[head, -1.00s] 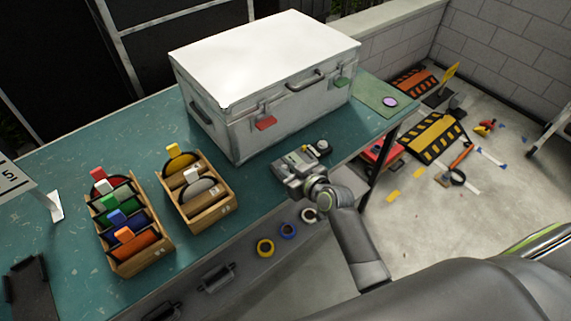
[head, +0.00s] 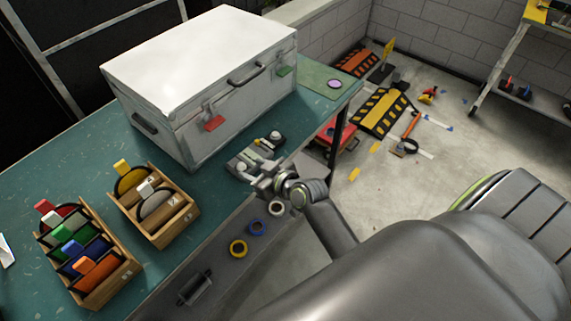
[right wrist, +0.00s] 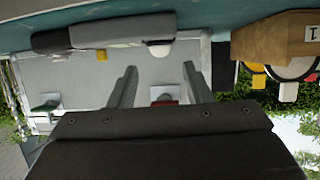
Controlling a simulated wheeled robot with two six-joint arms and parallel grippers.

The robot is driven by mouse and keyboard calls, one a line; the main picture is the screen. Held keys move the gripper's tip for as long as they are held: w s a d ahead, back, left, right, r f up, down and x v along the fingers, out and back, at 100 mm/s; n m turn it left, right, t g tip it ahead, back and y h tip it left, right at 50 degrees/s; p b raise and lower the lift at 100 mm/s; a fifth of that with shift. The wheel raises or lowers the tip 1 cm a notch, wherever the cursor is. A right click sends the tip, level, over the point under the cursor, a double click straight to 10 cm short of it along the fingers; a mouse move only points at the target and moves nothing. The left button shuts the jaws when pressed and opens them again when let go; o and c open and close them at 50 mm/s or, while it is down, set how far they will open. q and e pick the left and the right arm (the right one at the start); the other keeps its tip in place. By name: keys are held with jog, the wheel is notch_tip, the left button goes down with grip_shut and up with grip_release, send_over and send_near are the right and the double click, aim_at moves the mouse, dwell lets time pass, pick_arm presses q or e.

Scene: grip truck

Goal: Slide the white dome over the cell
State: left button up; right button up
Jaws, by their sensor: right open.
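A grey and dark handheld meter (head: 262,150) lies on the teal bench in front of the big case, near the front edge. It also shows in the right wrist view (right wrist: 120,33). A small white dome (head: 242,167) is at its left end, and shows as a pale round bump in the right wrist view (right wrist: 160,50). I cannot make out the cell or whether the dome covers it. My right gripper (head: 262,179) is open at the bench's front edge, close to the meter. In the right wrist view its fingers (right wrist: 160,80) are apart with nothing between them. My left gripper is not in view.
A large white-topped metal case (head: 200,60) stands behind the meter. Two wooden racks (head: 178,226) with coloured discs stand to the left. Tape rolls (head: 238,249) hang on the bench front. Ramps (head: 383,112) and tools lie on the floor to the right.

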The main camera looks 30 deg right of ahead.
jog(key=b+v, duration=0.1)
jog(key=v, duration=1.2)
jog(key=shift+b, duration=0.4)
jog(key=shift+s, duration=0.1)
jog(key=s+d+f+m+g+h, duration=0.1)
jog(key=s+d+f+g, duration=0.1)
jog(key=f, duration=0.8)
jog(key=s+d+f+m+g+h, duration=0.1)
jog(key=s+d+f+g+h, duration=0.15)
jog(key=f, duration=0.65)
jog(key=s+d+f+m+g, duration=0.1)
jog(key=s+d+f, duration=0.1)
jog(key=f, duration=0.8)
jog(key=s+f+g, duration=0.3)
jog(key=s+f, duration=0.6)
jog(key=s, duration=0.4)
jog(key=s+f+m+g+h, duration=0.1)
jog(key=s+f+g, duration=0.2)
jog(key=s+f, duration=0.7)
jog(key=s, duration=0.2)
jog(key=shift+s+d, duration=0.4)
jog(key=shift+h, duration=0.25)
